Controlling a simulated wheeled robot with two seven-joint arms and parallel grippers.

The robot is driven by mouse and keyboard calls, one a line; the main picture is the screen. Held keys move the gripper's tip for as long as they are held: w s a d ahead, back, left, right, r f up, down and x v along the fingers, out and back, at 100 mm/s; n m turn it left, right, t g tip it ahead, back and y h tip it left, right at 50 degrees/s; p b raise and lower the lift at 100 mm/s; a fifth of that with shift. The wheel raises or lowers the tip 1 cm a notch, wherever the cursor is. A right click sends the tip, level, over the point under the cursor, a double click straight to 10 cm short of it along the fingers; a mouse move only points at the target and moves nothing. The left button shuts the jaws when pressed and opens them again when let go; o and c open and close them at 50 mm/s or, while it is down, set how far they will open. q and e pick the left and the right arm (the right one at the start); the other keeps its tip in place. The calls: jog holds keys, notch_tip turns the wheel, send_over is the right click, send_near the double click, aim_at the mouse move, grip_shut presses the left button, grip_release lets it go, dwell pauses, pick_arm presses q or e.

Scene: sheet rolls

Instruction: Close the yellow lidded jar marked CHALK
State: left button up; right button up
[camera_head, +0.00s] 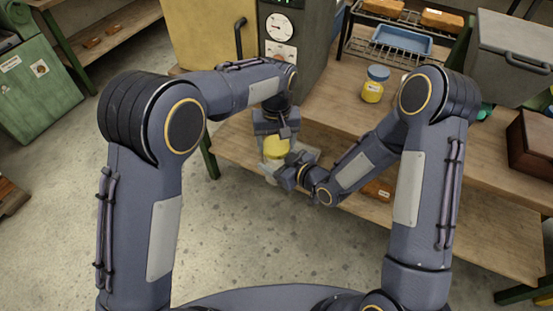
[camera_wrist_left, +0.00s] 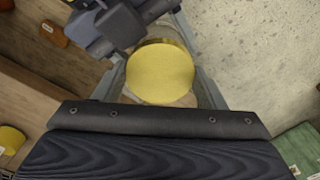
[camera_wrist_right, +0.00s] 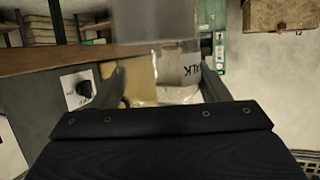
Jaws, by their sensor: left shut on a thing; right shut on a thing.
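The jar (camera_head: 268,168) has a pale see-through body, and its yellow lid (camera_head: 276,147) is at its top. They are held in the air in front of the bench. My left gripper (camera_head: 276,136) comes from above and is shut on the lid, whose round top shows between the fingers in the left wrist view (camera_wrist_left: 160,72). My right gripper (camera_head: 285,172) comes from the side and is shut on the jar body. Part of the CHALK label (camera_wrist_right: 192,70) shows upside down in the right wrist view. I cannot tell whether the lid is seated on the rim.
A yellow jar with a blue lid (camera_head: 373,88) stands on the bench (camera_head: 335,100). Behind are a rack with a blue tray (camera_head: 402,40), a grey bin (camera_head: 510,50) and a dark machine with a gauge (camera_head: 300,45). A brown box (camera_head: 533,140) sits at the right. The floor in front is clear.

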aim_at(276, 166)
pick_arm(q)
jog(key=shift+f, duration=0.1)
dwell(0.5)
jog(key=shift+f, duration=0.8)
jog(key=shift+s+f, duration=0.1)
jog(key=shift+f, duration=0.85)
dwell(0.3)
jog(key=shift+r, duration=0.15)
jog(key=shift+r, duration=0.3)
jog(key=shift+s+d, duration=0.1)
jog(key=shift+r, duration=0.4)
dwell(0.7)
jog(key=shift+a+f, duration=0.25)
jog(key=shift+f, duration=0.7)
dwell(0.5)
